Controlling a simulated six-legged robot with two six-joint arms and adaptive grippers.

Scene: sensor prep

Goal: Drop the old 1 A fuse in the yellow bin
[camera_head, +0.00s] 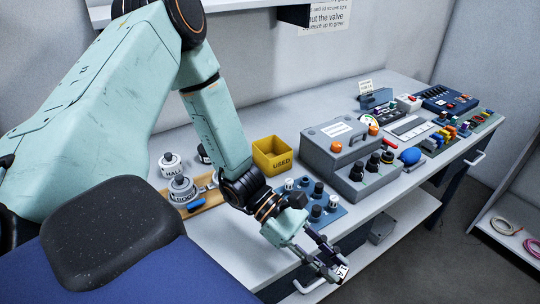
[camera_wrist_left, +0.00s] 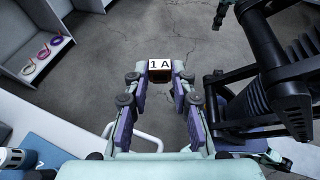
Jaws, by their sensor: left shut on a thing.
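The 1 A fuse (camera_head: 342,271) is a small block with a white label and dark sides. My left gripper (camera_head: 334,270) is shut on it and holds it past the front edge of the bench. In the left wrist view the fuse (camera_wrist_left: 160,69) sits between the fingertips, with its "1 A" label readable and the floor behind it. The yellow bin (camera_head: 272,155), marked "USED", stands open on the bench, behind and to the left of the gripper. Its inner floor is not clearly visible. My right gripper does not show clearly in either view.
A blue board with dark knobs (camera_head: 318,208) lies between the gripper and the bin. A grey box with orange knobs (camera_head: 345,150) stands to the right of the bin. Weights on a wooden tray (camera_head: 205,206) stand left. Several small devices fill the bench's right end.

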